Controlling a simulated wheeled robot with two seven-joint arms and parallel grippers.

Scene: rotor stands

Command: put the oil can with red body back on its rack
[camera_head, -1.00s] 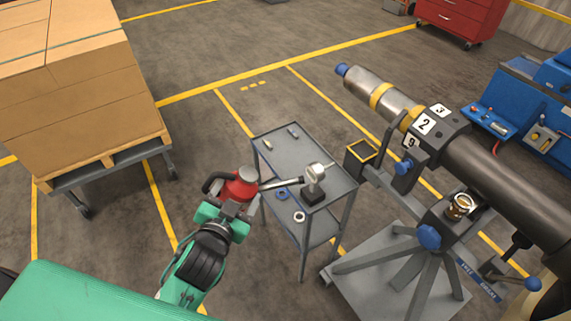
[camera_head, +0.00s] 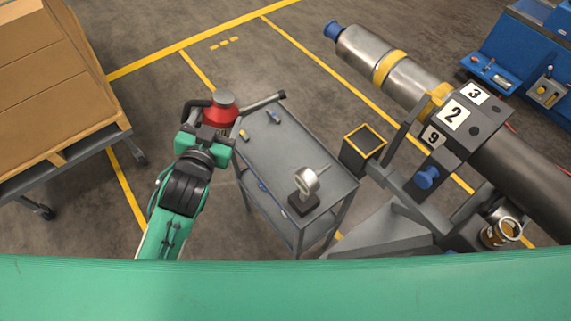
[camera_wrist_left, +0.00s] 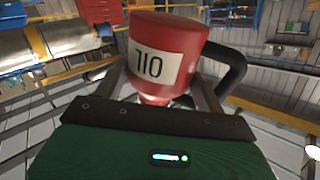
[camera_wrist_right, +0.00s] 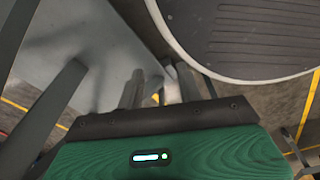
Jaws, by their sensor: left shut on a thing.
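The oil can with red body (camera_head: 219,110) has a grey cap, a black handle and a long grey spout pointing right. My left gripper (camera_head: 206,138) is shut on it and holds it in the air beside the cart's far left corner. In the left wrist view the red can (camera_wrist_left: 165,50) shows a label and sits between the fingers. An open square box with a yellow rim (camera_head: 364,140), likely the rack, is mounted on the rotor stand to the right. My right gripper (camera_wrist_right: 155,85) shows only in its own wrist view, fingers apart with nothing visible held.
A grey cart (camera_head: 270,165) with a dial gauge (camera_head: 306,185) and small tools stands between the can and the stand. The rotor (camera_head: 430,90) slants across the right. Boxes on a pallet (camera_head: 50,80) stand at left. A brown jar (camera_head: 500,232) sits low on the stand.

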